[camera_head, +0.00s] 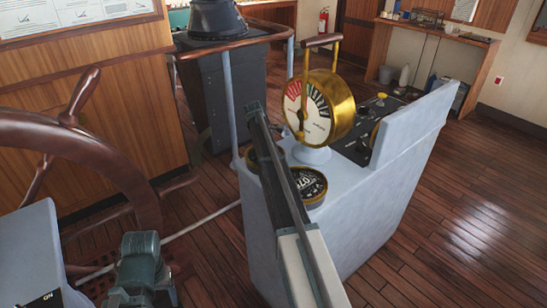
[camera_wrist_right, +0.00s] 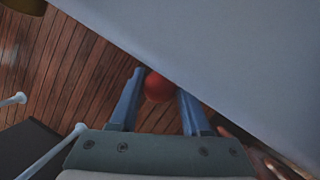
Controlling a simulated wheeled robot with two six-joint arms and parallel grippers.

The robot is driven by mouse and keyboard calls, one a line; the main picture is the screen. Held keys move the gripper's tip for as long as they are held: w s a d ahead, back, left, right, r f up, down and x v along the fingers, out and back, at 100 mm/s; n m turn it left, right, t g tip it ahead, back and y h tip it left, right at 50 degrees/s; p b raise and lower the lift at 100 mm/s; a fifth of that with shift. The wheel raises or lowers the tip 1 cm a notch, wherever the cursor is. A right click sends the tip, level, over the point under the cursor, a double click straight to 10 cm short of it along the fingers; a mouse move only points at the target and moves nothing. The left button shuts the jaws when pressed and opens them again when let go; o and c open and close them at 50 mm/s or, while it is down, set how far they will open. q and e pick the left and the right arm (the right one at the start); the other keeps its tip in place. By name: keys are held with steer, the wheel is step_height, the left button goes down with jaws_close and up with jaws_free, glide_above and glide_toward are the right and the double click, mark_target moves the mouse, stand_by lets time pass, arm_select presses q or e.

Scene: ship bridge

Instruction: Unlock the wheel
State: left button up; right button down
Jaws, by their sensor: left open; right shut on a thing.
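The brown wooden wheel (camera_head: 70,140) with spoke handles stands at the left of the head view, partly cut off by the frame. My left gripper (camera_head: 140,248) is open, low in front of the wheel, apart from the console. In the right wrist view my right gripper (camera_wrist_right: 160,86) has its fingers on either side of a round red knob (camera_wrist_right: 157,88) and is shut on it. The knob is close beside a pale flat surface. In the head view my right arm crosses the console, and its fingers and the knob cannot be made out.
A pale blue-grey console (camera_head: 365,225) carries a brass telegraph dial (camera_head: 318,115) and a round compass-like gauge (camera_head: 312,183). A pale rail (camera_head: 229,95) stands at its left. A dark cabinet (camera_head: 208,90) is behind. Open wooden floor (camera_head: 465,220) lies to the right.

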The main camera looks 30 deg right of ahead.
steer(key=shift+w, duration=0.1)
stand_by(0.3)
steer(key=c, duration=0.7)
jaws_free()
steer(key=shift+f, duration=0.1)
steer(key=shift+r+p, duration=0.45)
steer(key=shift+r, duration=0.05)
steer(key=p+v, duration=1.2)
steer(key=v, duration=0.1)
steer(key=shift+f, duration=0.1)
